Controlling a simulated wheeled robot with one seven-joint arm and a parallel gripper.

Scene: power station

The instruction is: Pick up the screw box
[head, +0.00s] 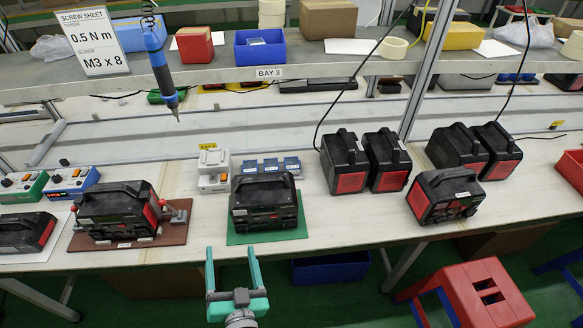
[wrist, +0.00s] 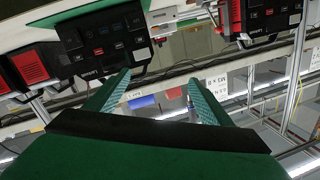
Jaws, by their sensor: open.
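No box in view is clearly marked as the screw box. An open blue box (head: 260,46) with a small pale item inside stands on the upper shelf, above the BAY 3 label. It also shows small in the wrist view (wrist: 142,102). A closed red box (head: 195,45) stands to its left. My gripper (head: 231,252) is open and empty, in front of the table's front edge and well below and nearer than the shelf. In the wrist view my gripper (wrist: 160,78) shows two spread green fingers with nothing between them.
A black power unit (head: 264,205) sits on a green mat (head: 240,238) beyond my gripper. Several more units stand on the table (head: 330,225). A blue screwdriver (head: 161,72) hangs left of the blue box. A red stool (head: 465,295) stands at lower right.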

